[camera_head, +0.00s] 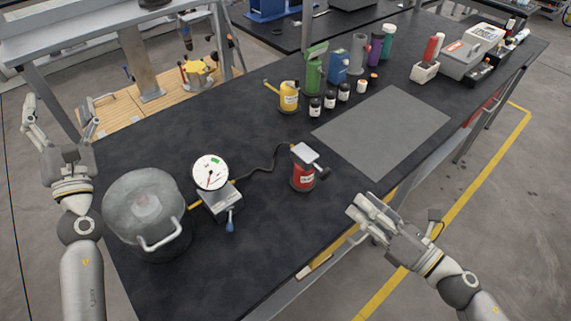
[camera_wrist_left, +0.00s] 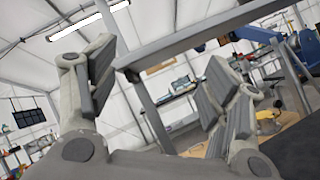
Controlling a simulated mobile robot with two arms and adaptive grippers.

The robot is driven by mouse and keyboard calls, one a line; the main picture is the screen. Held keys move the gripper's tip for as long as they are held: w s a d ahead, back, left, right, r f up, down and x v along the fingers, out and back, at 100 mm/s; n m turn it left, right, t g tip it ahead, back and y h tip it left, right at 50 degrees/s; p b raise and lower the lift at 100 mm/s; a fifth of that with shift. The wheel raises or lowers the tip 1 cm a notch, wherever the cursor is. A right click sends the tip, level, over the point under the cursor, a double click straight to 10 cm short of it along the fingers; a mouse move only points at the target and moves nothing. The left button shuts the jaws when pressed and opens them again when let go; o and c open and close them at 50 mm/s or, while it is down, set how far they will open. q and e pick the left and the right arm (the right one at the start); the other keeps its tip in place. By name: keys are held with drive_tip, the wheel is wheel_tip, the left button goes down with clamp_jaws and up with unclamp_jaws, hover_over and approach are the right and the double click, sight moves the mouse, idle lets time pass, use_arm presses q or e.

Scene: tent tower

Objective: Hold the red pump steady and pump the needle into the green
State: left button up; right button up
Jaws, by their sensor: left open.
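The red pump (camera_head: 303,177) stands upright on the black bench, with a light plate on top and a dark knob or handle at its right side. A dark hose joins it to a gauge (camera_head: 211,171) with a white dial. The dial has a green patch at its upper right; its red needle points down, outside the green. My left gripper (camera_head: 60,112) is open and empty beyond the bench's left edge, left of the pot. In the left wrist view its spread fingers (camera_wrist_left: 155,85) hold nothing. My right gripper (camera_head: 358,218) is right of the pump, apart from it, near the bench edge; its opening is unclear.
A large lidded pot (camera_head: 148,245) stands left of the gauge, beside a small valve block (camera_head: 222,204) with a blue lever. Several bottles and a yellow can (camera_head: 288,97) stand farther back. A grey mat (camera_head: 385,130) lies clear behind the pump.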

use_arm(q)
drive_tip(key=w+d+r+t+h, duration=0.2)
drive_tip(key=d+r+t+h, duration=0.1)
drive_tip(key=d+r, duration=0.45)
drive_tip(key=w+d+r+t+h, duration=0.2)
drive_tip(key=d+r+h, duration=0.2)
drive_tip(key=d+r, duration=0.35)
drive_tip(key=m+g+h, duration=0.4)
drive_tip(key=g+h, duration=0.6)
drive_tip(key=h, duration=0.7)
hover_over(298, 175)
drive_tip(key=s+a, duration=0.3)
wheel_tip(298, 175, down, 19)
drive_tip(key=f+y, duration=0.1)
drive_tip(key=f, duration=0.5)
drive_tip(key=f+g+y, duration=0.1)
drive_tip(key=f, duration=0.5)
drive_tip(key=s+f+g+y, duration=0.1)
drive_tip(key=f, duration=0.5)
drive_tip(key=shift+f, duration=0.4)
drive_tip(key=shift+d, duration=0.25)
drive_tip(key=shift+f, duration=0.25)
drive_tip(key=shift+a+f, duration=0.15)
drive_tip(key=shift+f, duration=0.75)
drive_tip(key=x, duration=0.7)
drive_tip(key=shift+w, duration=0.15)
